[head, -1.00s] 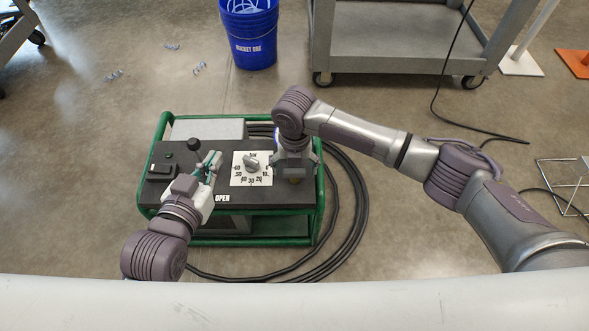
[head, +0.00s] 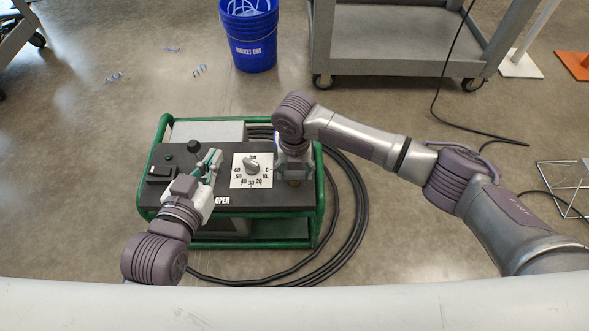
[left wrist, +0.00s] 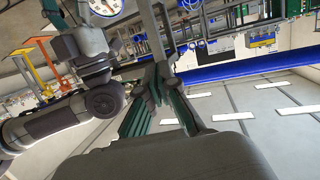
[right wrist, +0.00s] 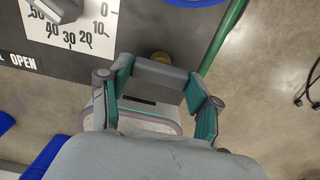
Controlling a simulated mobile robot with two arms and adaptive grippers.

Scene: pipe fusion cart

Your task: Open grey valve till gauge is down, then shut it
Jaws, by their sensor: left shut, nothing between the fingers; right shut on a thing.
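The grey valve shows as a grey bar (right wrist: 160,74) in the right wrist view, with a round brass-coloured part (right wrist: 160,57) just beyond it. My right gripper (head: 293,170) is at the right end of the cart's black top, its fingers on both ends of that bar. It hides most of the valve in the head view. My left gripper (head: 213,162) is shut and empty, left of the gauge. Its fingers also show in the left wrist view (left wrist: 165,75).
The cart has a green tube frame (head: 265,238). An OPEN label (head: 222,201) is below the gauge, and a black knob (head: 194,146) is to the left. Black hose (head: 358,200) coils round the right side. A blue bucket (head: 250,45) and grey trolley (head: 400,45) stand behind.

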